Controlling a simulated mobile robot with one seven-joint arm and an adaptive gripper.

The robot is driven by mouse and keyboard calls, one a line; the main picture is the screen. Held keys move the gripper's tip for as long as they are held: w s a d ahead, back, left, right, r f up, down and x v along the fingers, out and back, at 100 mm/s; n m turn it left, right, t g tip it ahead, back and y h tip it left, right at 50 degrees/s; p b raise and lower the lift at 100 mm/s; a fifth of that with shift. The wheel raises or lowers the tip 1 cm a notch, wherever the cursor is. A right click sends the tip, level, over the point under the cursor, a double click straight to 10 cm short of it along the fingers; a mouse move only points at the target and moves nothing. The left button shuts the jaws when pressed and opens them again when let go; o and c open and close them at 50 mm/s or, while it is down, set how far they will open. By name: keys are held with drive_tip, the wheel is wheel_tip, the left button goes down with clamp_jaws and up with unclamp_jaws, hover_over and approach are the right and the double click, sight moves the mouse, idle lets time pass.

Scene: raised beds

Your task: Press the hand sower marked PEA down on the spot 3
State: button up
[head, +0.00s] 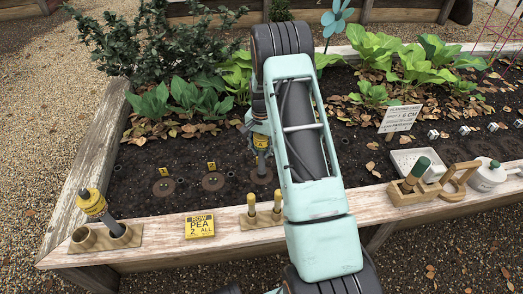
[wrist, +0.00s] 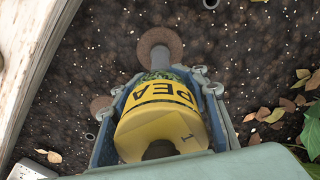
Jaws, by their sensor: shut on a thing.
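My gripper (head: 259,133) is shut on the yellow sower marked PEA (wrist: 160,112), which stands about upright between the fingers; the gripper also shows in the wrist view (wrist: 158,84). The sower's grey lower tube points at a brown round spot (wrist: 160,43), the rightmost of three in the head view (head: 262,177). Whether the tip touches it I cannot tell. The numbers are too small to read, and the rightmost spot's tag is hidden.
Another yellow-topped sower (head: 92,203) stands in a wooden holder at the front left ledge. A yellow ROW PEA sign (head: 199,224) and a peg holder (head: 262,218) are on the ledge. Leafy plants (head: 178,100) grow behind the spots. My arm covers the bed's middle.

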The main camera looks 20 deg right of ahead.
sight(261, 136)
drive_tip(key=shift+r, duration=0.1)
idle(0.5)
drive_tip(key=shift+r+p, duration=2.15)
drive_tip(key=shift+r, duration=1.35)
